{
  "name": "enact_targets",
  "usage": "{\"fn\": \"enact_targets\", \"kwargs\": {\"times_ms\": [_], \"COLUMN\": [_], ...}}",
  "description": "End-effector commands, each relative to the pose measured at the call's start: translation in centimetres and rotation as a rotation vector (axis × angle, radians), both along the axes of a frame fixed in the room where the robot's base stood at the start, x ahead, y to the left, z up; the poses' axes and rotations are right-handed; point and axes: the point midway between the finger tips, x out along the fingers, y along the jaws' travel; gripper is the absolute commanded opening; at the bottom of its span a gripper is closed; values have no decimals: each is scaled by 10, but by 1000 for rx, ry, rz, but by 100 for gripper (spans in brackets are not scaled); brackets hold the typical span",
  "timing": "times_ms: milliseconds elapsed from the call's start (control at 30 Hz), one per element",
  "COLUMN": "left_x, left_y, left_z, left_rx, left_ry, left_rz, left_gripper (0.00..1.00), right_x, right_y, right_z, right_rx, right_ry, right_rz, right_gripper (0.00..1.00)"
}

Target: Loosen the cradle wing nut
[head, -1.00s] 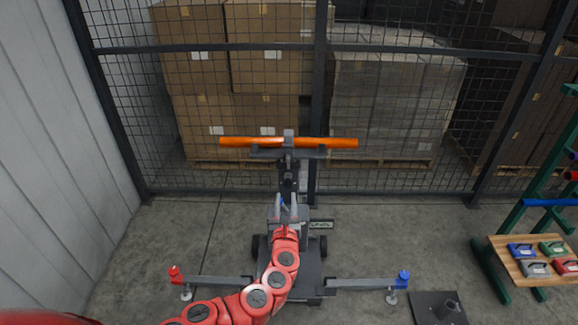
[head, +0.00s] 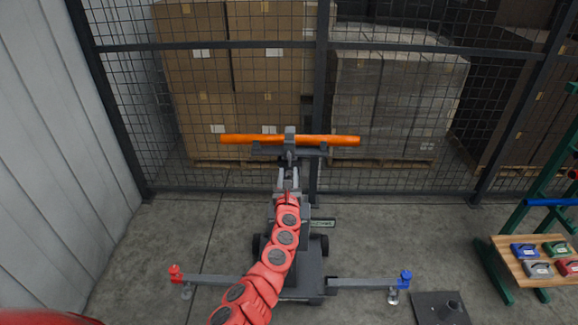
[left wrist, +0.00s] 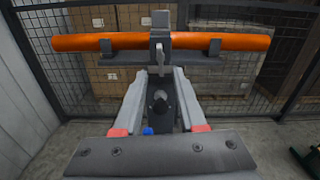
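An orange tube (head: 335,140) lies level across a grey cradle (head: 270,151) on top of a dark stand; the tube also shows in the left wrist view (left wrist: 80,43). A grey clamp (left wrist: 160,20) crosses the tube's middle, with a small light grey wing-like piece (left wrist: 161,57) below it, probably the wing nut. My left gripper (head: 288,166) reaches up to the cradle from the front. In the left wrist view its fingers (left wrist: 162,72) are apart, with the tips just below that piece; contact cannot be told. My right gripper is out of view.
The stand's base has side legs with a red knob (head: 175,273) and a blue knob (head: 405,276). A mesh fence (head: 230,47) stands behind, with boxes beyond. A green rack with a wooden shelf (head: 510,262) is at right; a dark plate (head: 425,310) lies on the floor.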

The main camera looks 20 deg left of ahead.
Motion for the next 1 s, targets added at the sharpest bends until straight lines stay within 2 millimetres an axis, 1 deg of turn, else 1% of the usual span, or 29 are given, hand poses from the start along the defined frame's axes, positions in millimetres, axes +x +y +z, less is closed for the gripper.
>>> {"fn": "enact_targets", "kwargs": {"times_ms": [33, 200, 400, 500, 600, 800, 1000], "left_x": [4, 18, 36, 44, 52, 62, 63], "left_y": [2, 7, 12, 15, 17, 18, 18], "left_z": [-3, -7, -2, -8, -8, -2, 0], "left_rx": [-5, -7, -5, -9, -7, -2, 1], "left_ry": [1, 4, 0, 7, 8, 4, 3], "left_rz": [3, 5, 4, 5, 4, 1, -1], "left_gripper": [40, 40, 40, 40, 40, 40, 40], "right_x": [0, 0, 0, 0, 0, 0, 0], "right_y": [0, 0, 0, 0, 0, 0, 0], "right_z": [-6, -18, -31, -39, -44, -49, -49], "right_rx": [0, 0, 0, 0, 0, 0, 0], "right_ry": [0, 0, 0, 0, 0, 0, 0], "right_rz": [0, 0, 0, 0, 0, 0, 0], "right_gripper": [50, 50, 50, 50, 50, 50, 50]}}
